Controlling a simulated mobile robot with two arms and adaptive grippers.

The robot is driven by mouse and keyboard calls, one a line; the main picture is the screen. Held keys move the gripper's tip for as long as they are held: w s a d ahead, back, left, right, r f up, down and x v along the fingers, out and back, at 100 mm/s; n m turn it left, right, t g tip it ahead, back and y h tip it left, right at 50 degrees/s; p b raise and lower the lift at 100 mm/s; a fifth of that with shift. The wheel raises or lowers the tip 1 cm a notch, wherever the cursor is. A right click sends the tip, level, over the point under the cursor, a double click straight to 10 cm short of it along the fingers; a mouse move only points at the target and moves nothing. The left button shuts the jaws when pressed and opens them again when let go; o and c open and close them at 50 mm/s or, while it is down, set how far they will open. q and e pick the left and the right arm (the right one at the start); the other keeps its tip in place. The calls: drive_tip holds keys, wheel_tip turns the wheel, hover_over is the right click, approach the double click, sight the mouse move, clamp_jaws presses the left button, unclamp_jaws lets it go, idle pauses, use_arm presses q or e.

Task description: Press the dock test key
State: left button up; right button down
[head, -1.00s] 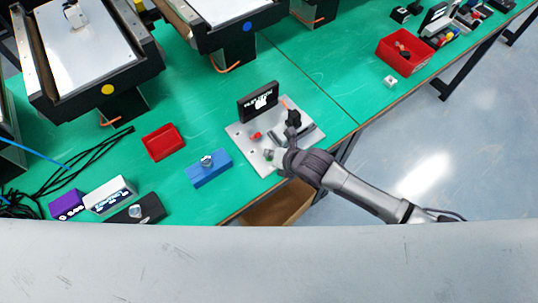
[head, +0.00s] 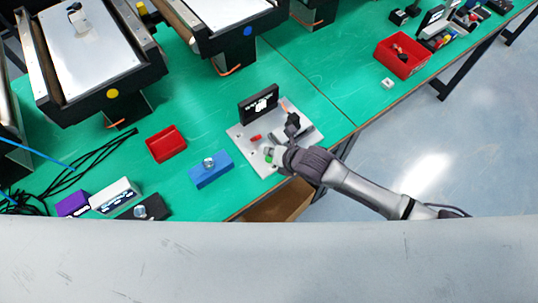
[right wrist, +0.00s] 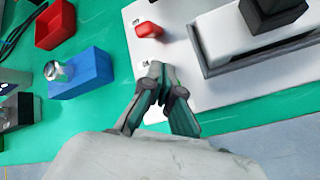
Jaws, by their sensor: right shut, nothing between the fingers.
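The dock is a light grey plate (head: 246,152) on the green bench, with an upright black sign (head: 259,104) at its back edge. A red key (head: 256,138) sits on the plate; it also shows in the right wrist view (right wrist: 149,30). A small green spot (head: 268,158), perhaps a key, shows at the plate's front beside my right gripper (head: 271,154). In the right wrist view my right gripper (right wrist: 160,72) is shut and empty, its tips over the plate in front of the red key. What lies under the tips is hidden. My left gripper is not in view.
A black lever-like part (head: 293,126) stands on the plate beside my right gripper. A blue box with a round knob (head: 211,172) and a red tray (head: 166,144) stand to the left. Conveyors (head: 95,80) fill the back left.

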wheel_tip(320, 180, up, 4)
drive_tip(key=p, duration=0.3)
idle(0.7)
